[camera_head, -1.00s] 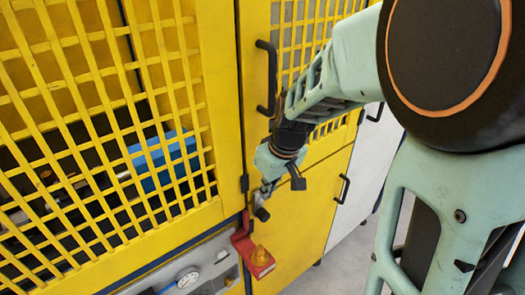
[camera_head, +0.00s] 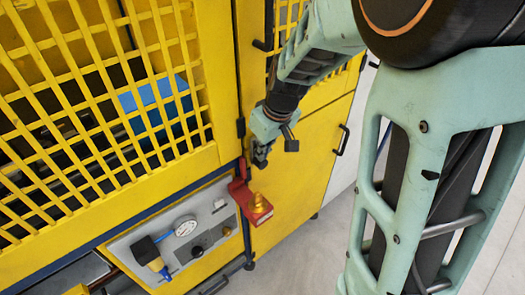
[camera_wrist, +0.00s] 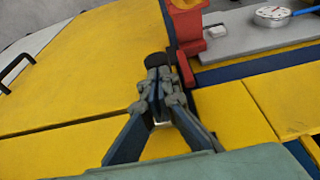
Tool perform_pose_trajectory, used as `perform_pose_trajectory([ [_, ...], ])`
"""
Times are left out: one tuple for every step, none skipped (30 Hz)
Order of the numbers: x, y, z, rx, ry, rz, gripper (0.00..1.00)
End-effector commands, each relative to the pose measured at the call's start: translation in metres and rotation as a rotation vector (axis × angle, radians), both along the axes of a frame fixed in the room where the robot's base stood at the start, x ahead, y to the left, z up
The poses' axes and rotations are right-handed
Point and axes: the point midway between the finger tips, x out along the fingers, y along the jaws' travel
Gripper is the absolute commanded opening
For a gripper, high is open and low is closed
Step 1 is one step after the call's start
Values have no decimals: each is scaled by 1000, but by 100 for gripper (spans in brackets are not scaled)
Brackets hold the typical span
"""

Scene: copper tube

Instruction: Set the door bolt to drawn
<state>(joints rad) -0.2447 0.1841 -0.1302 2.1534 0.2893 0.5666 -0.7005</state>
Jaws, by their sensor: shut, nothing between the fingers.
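My gripper (camera_head: 260,160) is in front of the yellow door (camera_head: 292,165), beside the door's left edge and just above a red bracket (camera_head: 240,190). In the wrist view my gripper (camera_wrist: 158,84) has its fingers together and empty. A dark rounded piece (camera_wrist: 156,60) shows just beyond the fingertips; whether it is the bolt's knob and whether it touches them, I cannot tell. The red bracket (camera_wrist: 188,32) lies right of the fingertips there and carries an orange-yellow knob (camera_head: 258,202). I cannot clearly make out the door bolt or its position.
A grey panel with a gauge (camera_head: 185,226) is left of the red bracket. Yellow mesh (camera_head: 95,110) covers the left side. Black handles (camera_head: 342,138) stick out on the right. Grey floor (camera_head: 325,235) is open at lower right.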

Motion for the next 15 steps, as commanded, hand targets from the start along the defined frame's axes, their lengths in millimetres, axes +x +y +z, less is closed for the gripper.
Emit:
perform_pose_trajectory([
  [0, 0, -3, 0, 0, 0, 0],
  [0, 0, -5, 0, 0, 0, 0],
  [0, 0, -8, 0, 0, 0, 0],
  [0, 0, -11, 0, 0, 0, 0],
  [0, 0, -14, 0, 0, 0, 0],
  [0, 0, -18, 0, 0, 0, 0],
  [0, 0, -22, 0, 0, -1, 0],
  [0, 0, -26, 0, 0, -1, 0],
  [0, 0, -31, 0, 0, -1, 0],
  [0, 0, -35, 0, 0, -1, 0],
  [0, 0, -38, 0, 0, -2, 0],
  [0, 0, -43, 0, 0, -2, 0],
  [0, 0, -46, 0, 0, -2, 0],
  [0, 0, -48, 0, 0, -1, 0],
  [0, 0, -50, 0, 0, -1, 0],
])
